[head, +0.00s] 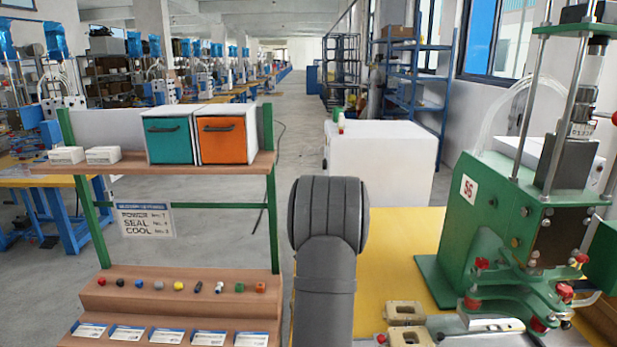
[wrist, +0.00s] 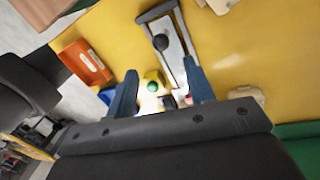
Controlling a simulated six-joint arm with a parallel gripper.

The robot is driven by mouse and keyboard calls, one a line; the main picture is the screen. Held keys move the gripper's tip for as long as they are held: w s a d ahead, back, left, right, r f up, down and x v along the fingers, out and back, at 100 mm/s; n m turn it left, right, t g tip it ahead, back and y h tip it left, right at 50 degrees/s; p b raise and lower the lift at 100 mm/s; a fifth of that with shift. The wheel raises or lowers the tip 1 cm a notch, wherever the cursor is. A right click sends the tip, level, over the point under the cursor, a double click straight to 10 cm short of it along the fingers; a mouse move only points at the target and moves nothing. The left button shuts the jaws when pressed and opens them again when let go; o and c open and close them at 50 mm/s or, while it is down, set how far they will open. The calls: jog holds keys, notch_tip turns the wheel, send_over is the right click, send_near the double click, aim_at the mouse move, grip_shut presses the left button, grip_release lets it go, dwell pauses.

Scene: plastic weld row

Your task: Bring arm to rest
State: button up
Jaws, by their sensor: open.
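My gripper (wrist: 160,66) shows in the wrist view as two blue fingers spread wide apart, above the yellow table (wrist: 255,40). I see nothing clamped between them. A small yellow piece with a green top (wrist: 153,86) shows in the gap between the fingers, below them. A grey frame with a black knob (wrist: 160,42) lies on the table just beyond the fingertips. In the head view my grey arm rises in the middle and the gripper is hidden.
A green press (head: 480,210) marked 56 stands at right. Cream blocks (head: 405,311) lie near its base. At left is a shelf (head: 200,163) with teal (head: 170,142) and orange (head: 222,142) bins. An orange item (wrist: 88,62) lies at left in the wrist view.

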notch_tip(320, 180, up, 7)
jog(key=w, duration=0.1)
jog(key=s+f, duration=0.1)
jog(key=f, duration=0.4)
jog(key=s+f, duration=0.1)
jog(key=f, duration=0.5)
jog(key=s+f, duration=0.1)
jog(key=f, duration=0.5)
jog(key=shift+d+f, duration=0.1)
jog(key=shift+d, duration=0.2)
jog(key=w+d+r, duration=0.1)
jog(key=w+r, duration=0.2)
jog(key=r, duration=1.5)
jog(key=s+d+r+n+t+h, duration=0.2)
jog(key=s+d+r+h, duration=0.25)
jog(key=d+r, duration=0.45)
jog(key=x, duration=0.8)
jog(key=shift+w+d, duration=0.3)
jog(key=shift+w, duration=0.2)
jog(key=shift+r+h, duration=0.1)
jog(key=shift+h, duration=0.15)
jog(key=v, duration=0.6)
jog(key=w+a+f+m+g+y, duration=0.2)
jog(key=a+f+y, duration=0.3)
jog(key=a+f, duration=0.4)
jog(key=shift+w+a, duration=0.65)
jog(key=shift+w, duration=0.15)
